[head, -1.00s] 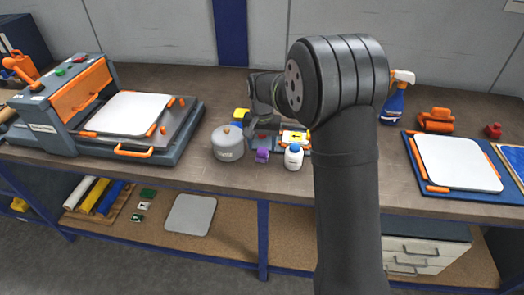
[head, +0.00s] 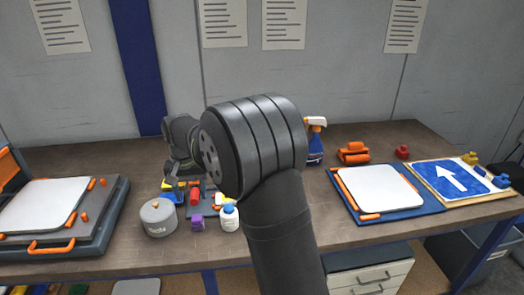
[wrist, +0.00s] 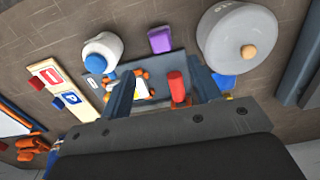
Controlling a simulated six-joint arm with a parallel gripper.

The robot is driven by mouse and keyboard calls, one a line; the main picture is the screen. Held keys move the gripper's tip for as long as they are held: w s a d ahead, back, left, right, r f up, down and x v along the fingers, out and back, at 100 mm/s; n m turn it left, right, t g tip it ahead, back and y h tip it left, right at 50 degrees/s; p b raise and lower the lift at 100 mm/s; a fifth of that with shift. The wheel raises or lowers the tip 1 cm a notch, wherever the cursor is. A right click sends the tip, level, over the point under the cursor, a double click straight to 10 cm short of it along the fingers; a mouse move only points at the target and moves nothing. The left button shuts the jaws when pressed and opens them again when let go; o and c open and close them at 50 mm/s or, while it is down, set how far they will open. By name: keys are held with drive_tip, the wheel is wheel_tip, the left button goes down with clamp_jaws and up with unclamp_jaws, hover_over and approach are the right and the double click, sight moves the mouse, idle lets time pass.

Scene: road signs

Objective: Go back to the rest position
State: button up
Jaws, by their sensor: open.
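My gripper (wrist: 160,68) shows in the wrist view with its two fingers spread apart. Nothing is held between them. It points down at a grey tray (wrist: 96,83) on the bench, which carries a red cylinder (wrist: 177,86) and small orange and yellow parts. The red cylinder (head: 195,197) also shows there, left of my arm.
Near the tray stand a grey lidded pot (head: 158,217), a white bottle (head: 229,218) with a blue cap and a purple block (head: 197,222). A spray bottle (head: 315,142), a white plate (head: 380,188) and a blue arrow sign (head: 455,180) lie to the right. Bare bench shows between pot and press.

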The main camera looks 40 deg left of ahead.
sight(196, 218)
wheel_tip(196, 218, down, 12)
drive_tip(key=shift+r, duration=1.95)
drive_tip(key=shift+f, duration=0.1)
